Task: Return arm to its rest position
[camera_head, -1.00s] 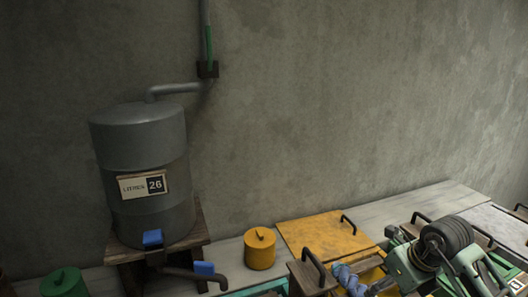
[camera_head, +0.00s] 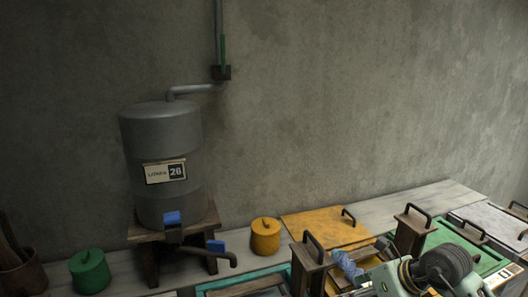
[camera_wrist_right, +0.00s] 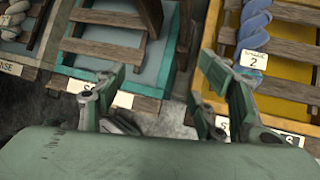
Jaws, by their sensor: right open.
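My right arm (camera_head: 440,271) shows at the bottom right of the head view, pale green with a dark ribbed joint. It overlaps the view of the yellow vat. In the right wrist view my right gripper (camera_wrist_right: 163,82) has its two green fingers wide apart with nothing between them. Below it in that view are a teal-edged vat (camera_wrist_right: 120,88) on the left and a yellow-edged vat (camera_wrist_right: 216,30) on the right, with a dark gap between them. My left gripper is in neither view.
A grey tank (camera_head: 160,135) with a pipe stands on a wooden stand. Green (camera_head: 90,273) and yellow (camera_head: 265,237) lidded pots sit near the wall. Vats with dark handles fill the lower right.

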